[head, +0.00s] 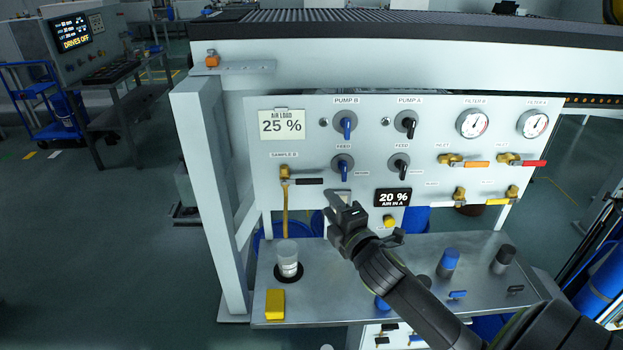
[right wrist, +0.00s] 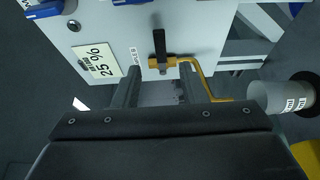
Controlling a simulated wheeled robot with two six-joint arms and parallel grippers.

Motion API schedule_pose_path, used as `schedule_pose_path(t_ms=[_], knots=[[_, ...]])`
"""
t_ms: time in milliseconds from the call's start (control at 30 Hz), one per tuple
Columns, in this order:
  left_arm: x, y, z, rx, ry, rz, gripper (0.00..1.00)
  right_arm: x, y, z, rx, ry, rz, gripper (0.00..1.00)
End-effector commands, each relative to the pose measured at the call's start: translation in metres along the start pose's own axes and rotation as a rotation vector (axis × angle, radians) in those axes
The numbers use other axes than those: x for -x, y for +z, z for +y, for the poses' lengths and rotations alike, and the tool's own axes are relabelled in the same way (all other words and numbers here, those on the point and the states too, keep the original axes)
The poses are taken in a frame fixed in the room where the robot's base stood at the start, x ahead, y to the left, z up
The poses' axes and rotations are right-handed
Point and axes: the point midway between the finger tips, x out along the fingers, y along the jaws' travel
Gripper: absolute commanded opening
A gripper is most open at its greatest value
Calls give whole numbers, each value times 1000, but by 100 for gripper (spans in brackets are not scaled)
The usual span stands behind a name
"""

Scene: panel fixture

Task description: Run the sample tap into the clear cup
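The sample tap (head: 285,174), under the label SAMPLE B, has a brass body and a black lever (head: 310,181) lying level to the right. A yellow pipe (head: 286,212) runs down from it to the clear cup (head: 288,257), which stands upright on a black round base on the shelf. I cannot make out liquid in the cup. My right gripper (head: 339,200) is in front of the panel, right of the lever. In the right wrist view its fingers (right wrist: 166,82) are apart and empty, with the lever (right wrist: 159,45) just beyond them and the cup (right wrist: 275,98) at right. My left gripper is not in view.
The panel (head: 262,150) carries knobs, gauges and several other valves. A yellow block (head: 275,304) lies on the shelf (head: 335,285) in front of the cup. Blue and black capped bottles (head: 448,260) stand at right. A frame post (head: 210,190) is at left.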

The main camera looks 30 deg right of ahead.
Motion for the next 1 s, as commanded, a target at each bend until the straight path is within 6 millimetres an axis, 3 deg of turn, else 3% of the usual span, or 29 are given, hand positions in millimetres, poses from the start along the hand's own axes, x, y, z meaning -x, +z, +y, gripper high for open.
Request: schedule_pose_path(t_ms=[200, 500, 700, 1000], knots=[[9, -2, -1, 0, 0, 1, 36, -42, 0, 2, -2, 0, -1, 38], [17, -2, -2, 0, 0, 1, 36, -89, 0, 0, -3, -2, 0, 38], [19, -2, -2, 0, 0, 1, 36, -105, 0, 0, -2, -2, 0, 38], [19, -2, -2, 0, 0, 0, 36, -109, 0, -1, -1, -3, 0, 38]])
